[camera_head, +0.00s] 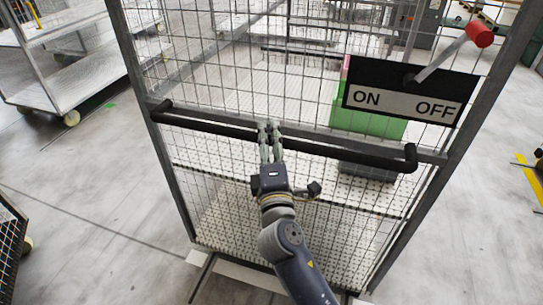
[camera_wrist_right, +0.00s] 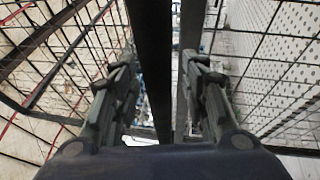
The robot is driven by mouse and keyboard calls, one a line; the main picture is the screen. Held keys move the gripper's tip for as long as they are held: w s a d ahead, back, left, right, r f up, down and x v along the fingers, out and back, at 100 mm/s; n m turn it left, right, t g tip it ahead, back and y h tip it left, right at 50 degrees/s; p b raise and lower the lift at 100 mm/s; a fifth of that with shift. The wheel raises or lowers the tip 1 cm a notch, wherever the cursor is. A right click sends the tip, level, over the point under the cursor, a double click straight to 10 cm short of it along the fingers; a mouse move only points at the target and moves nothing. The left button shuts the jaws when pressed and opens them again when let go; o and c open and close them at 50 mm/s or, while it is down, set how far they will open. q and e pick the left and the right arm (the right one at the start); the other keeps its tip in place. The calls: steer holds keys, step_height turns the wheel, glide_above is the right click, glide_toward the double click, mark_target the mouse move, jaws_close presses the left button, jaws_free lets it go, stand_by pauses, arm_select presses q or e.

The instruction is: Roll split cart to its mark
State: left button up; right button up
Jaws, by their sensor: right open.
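The split cart is a grey-framed wire mesh cage (camera_head: 458,155) that fills the middle of the head view. A black push handle (camera_head: 345,154) runs across its near side. My right gripper (camera_head: 269,132) is at the handle, left of its middle, with fingers pointing away from me. In the right wrist view the gripper (camera_wrist_right: 163,85) is open, and the black handle bar (camera_wrist_right: 150,45) runs between its two fingers, with space beside it. Contact cannot be told. Pale strips (camera_head: 250,277) lie on the floor under the cart's near edge; whether they are its mark is unclear. My left gripper is out of view.
An ON/OFF panel (camera_head: 408,92) with a red-knobbed lever (camera_head: 480,34) is at the cart's upper right. A green block (camera_head: 350,122) shows behind the mesh. Another cart (camera_head: 80,80) stands at the left, a mesh cage (camera_head: 8,245) lower left. Floor right of the cart is mostly clear.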

steer(key=a+v, duration=0.1)
steer(key=v, duration=1)
steer(key=shift+s+d, duration=0.15)
steer(key=shift+d, duration=0.3)
steer(key=shift+f, duration=0.1)
